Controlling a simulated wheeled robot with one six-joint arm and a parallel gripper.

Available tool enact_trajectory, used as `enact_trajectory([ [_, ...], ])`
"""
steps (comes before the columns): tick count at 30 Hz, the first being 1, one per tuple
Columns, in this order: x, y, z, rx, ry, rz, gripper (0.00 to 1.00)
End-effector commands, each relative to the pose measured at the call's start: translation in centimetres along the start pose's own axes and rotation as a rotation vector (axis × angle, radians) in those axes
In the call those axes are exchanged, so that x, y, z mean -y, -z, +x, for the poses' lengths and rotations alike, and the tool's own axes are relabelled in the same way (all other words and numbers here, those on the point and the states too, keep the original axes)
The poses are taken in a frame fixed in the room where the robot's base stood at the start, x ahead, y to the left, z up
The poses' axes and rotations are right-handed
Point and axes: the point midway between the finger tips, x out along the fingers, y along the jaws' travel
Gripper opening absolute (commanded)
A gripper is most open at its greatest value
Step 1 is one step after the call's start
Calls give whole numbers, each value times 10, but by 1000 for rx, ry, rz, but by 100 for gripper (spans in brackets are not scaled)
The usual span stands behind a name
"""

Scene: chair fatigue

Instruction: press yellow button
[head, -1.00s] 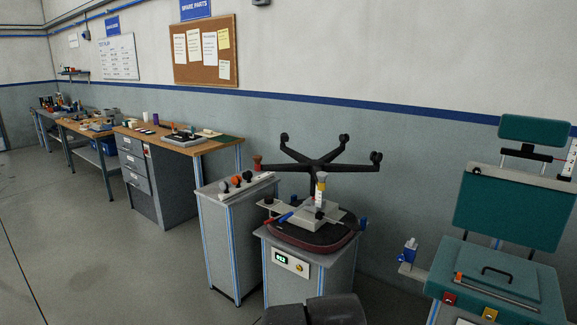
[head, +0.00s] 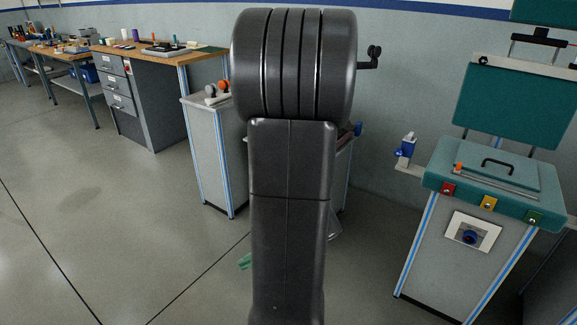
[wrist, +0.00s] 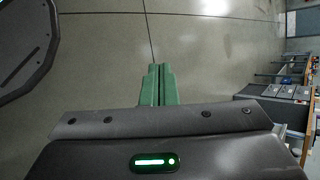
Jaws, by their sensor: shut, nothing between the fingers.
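A yellow button (head: 489,203) sits on the front edge of the teal-topped test stand (head: 535,208) at the right of the head view, between a red button (head: 448,188) and a green button (head: 534,218). My gripper's green fingers (wrist: 158,85) are shut together and empty in the wrist view, above bare floor. A bit of green fingertip (head: 245,261) shows beside my arm in the head view, well left of the yellow button. My raised arm hides most of the middle machine. No button shows in the wrist view.
A blue bottle (head: 405,148) stands on a small shelf left of the teal-topped stand. A grey cabinet (head: 208,160) stands left of my arm, with workbenches (head: 155,50) farther back. The floor (head: 130,230) at front left is clear.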

Motion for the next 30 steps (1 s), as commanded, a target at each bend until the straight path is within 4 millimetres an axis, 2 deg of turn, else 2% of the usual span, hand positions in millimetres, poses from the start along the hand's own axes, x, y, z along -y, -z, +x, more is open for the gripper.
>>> enact_trajectory([
  [1, -9, 26, 30, -3, 76, 60, 0],
  [5, -2, 84, 72, -38, 286, 195, 0],
  [9, -4, 158, 109, -106, 507, 334, 0],
  [15, -28, 268, 142, -250, 789, 504, 0],
  [18, -43, 309, 148, -319, 888, 563, 0],
  [21, -54, 336, 150, -370, 954, 602, 0],
  [24, -61, 350, 150, -400, 988, 623, 0],
  [30, -61, 355, 148, -411, 1002, 629, 0],
])
